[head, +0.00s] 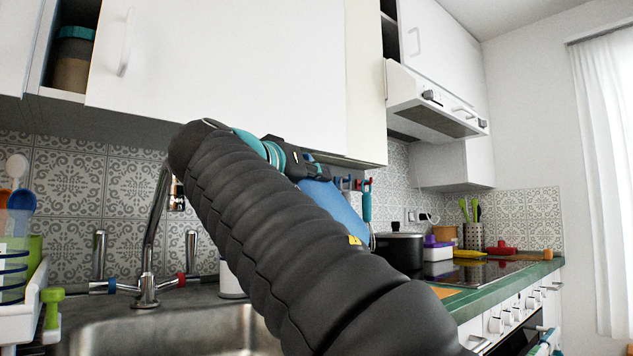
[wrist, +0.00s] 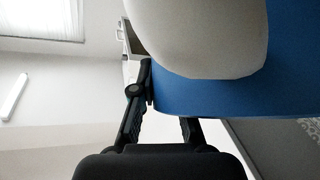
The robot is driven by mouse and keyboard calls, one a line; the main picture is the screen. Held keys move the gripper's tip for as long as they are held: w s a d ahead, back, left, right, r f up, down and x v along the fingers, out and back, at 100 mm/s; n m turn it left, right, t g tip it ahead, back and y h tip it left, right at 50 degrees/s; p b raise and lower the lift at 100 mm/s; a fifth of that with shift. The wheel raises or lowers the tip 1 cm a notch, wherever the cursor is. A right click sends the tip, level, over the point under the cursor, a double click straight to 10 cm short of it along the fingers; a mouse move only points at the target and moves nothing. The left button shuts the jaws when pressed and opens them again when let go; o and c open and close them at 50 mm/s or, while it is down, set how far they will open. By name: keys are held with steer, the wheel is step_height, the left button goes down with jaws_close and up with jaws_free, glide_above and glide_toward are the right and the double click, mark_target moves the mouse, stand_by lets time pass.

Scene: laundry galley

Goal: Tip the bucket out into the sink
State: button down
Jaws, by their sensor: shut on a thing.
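The blue bucket (head: 340,207) is held up in front of the tiled wall, and my arm hides much of it in the head view. In the wrist view the blue bucket (wrist: 240,97) fills the upper right, with a pale rounded surface beside the blue; I cannot tell whether that is part of it or something in it. My gripper (wrist: 165,108) is shut on the bucket at its edge. The steel sink (head: 105,338) is at the lower left of the head view, below my arm, which hides its right part.
A tall faucet (head: 150,240) rises behind the sink. White wall cabinets (head: 220,70) hang close above my wrist. A dish rack (head: 22,310) stands at the left. A dark pot (head: 400,248) and the hob (head: 490,272) are at the right.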

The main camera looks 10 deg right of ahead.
mark_target(300, 185)
steer(key=shift+s+a+f+t+h+b, duration=0.25)
steer(key=shift+a+f+t+b, duration=0.2)
steer(key=shift+b, duration=0.6)
steer(key=shift+f+n, duration=0.15)
steer(key=shift+n, duration=0.15)
steer(key=shift+r, duration=0.3)
steer(key=shift+s+a+f+t+h+b, duration=0.2)
steer(key=shift+a+f+t+h+b, duration=0.05)
steer(key=shift+a+f+h+b, duration=0.2)
steer(key=shift+s+a+f+n+t, duration=0.15)
steer(key=shift+s+a+n+t, duration=0.05)
steer(key=shift+a+n+t, duration=0.2)
steer(key=shift+s+a+f+n+t+h, duration=0.4)
steer(key=shift+a+f+n+t, duration=0.2)
steer(key=shift+a+t, duration=0.2)
steer(key=shift+s+a+f+n+t+h, duration=0.15)
steer(key=shift+s+a+n+t, duration=0.15)
steer(key=shift+a, duration=0.2)
steer(key=shift+s+a+f+n+t+h, duration=0.15)
steer(key=shift+a+n+t, duration=0.15)
steer(key=shift+a+t, duration=0.15)
